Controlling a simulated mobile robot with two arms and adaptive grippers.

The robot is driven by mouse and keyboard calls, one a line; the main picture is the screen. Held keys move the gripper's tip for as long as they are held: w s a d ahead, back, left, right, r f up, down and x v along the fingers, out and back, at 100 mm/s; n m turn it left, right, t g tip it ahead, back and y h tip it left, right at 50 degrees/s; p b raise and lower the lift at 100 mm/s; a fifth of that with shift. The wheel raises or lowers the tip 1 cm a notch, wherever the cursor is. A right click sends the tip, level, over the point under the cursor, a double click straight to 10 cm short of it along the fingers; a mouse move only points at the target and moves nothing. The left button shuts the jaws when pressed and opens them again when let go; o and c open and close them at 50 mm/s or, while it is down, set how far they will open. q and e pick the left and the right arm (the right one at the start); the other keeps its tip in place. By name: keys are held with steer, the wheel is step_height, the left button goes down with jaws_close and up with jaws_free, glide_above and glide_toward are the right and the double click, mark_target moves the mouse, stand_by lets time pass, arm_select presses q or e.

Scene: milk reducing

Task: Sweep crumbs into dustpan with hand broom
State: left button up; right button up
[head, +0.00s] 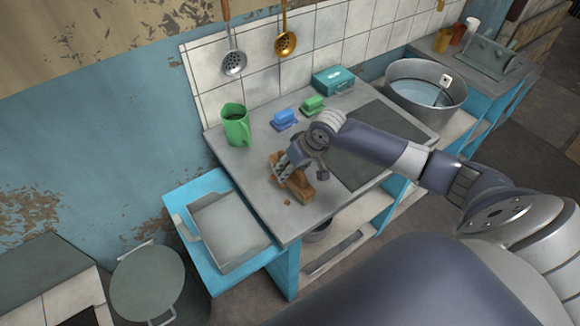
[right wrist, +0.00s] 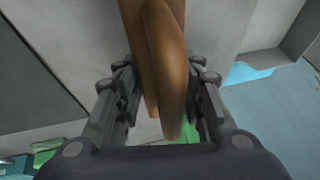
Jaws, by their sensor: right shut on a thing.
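My right gripper (head: 291,168) is shut on the brown wooden hand broom (head: 297,184) over the grey counter. In the right wrist view the broom's wooden handle (right wrist: 165,70) sits between the two fingers of the gripper (right wrist: 162,105). A small brown crumb (head: 287,202) lies on the counter just in front of the broom. Other crumbs may be hidden by the broom and gripper. The grey metal dustpan (head: 227,232) rests at the counter's left end, over a light blue pulled-out drawer or shelf. My left gripper is in neither view.
A green jug (head: 236,127) stands at the counter's back left. A blue item (head: 286,119), a green item (head: 312,104) and a teal box (head: 333,80) sit along the back. A large metal tub (head: 426,90) stands to the right. The counter between broom and dustpan is mostly clear.

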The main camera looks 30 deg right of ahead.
steer(key=shift+a+r+p, duration=0.2)
steer(key=shift+a+p, duration=0.35)
steer(key=shift+a, duration=0.1)
steer(key=shift+s+a+p, duration=0.15)
steer(key=shift+a+p, duration=0.5)
steer(key=shift+a, duration=0.35)
steer(key=shift+a+f, duration=0.15)
steer(key=shift+a, duration=0.05)
steer(key=shift+s+a+p, duration=0.1)
steer(key=shift+a+p, duration=0.65)
steer(key=shift+a, duration=0.05)
steer(key=shift+a+p, duration=0.5)
steer(key=shift+a, duration=0.5)
